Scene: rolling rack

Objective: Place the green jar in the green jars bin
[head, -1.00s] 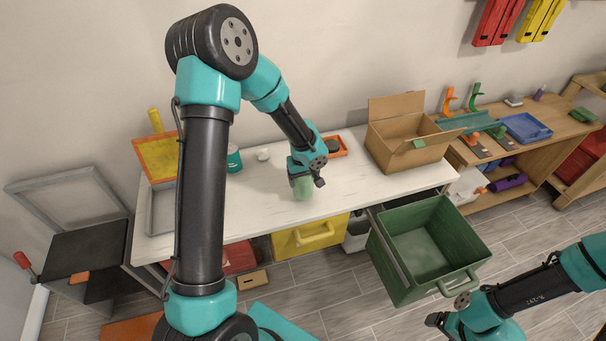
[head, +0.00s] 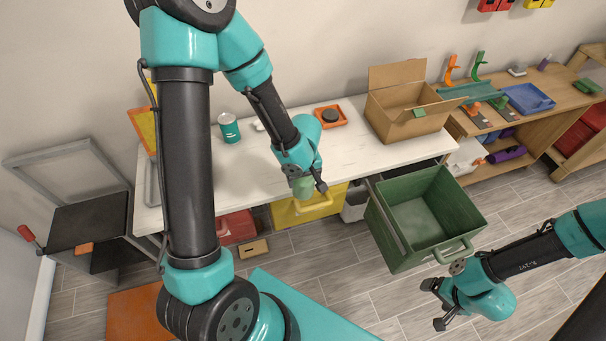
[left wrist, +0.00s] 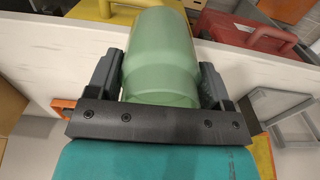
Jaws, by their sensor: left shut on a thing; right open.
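The pale green jar (left wrist: 160,60) is held between the two fingers of my left gripper (left wrist: 160,85), seen close up in the left wrist view. In the head view my left gripper (head: 306,187) and the jar (head: 302,189) are at the front edge of the white table, above the yellow drawer. An open green bin (head: 398,240) stands on the floor to the right of them and looks empty inside. My right gripper (head: 437,304) is open and empty, low at the right, in front of the green bin.
The white table (head: 345,175) carries a cardboard box (head: 410,118), an orange tray (head: 329,117) with a dark round thing, and a teal can (head: 229,128). A yellow bin (head: 305,208) and a red bin (head: 238,227) sit under the table.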

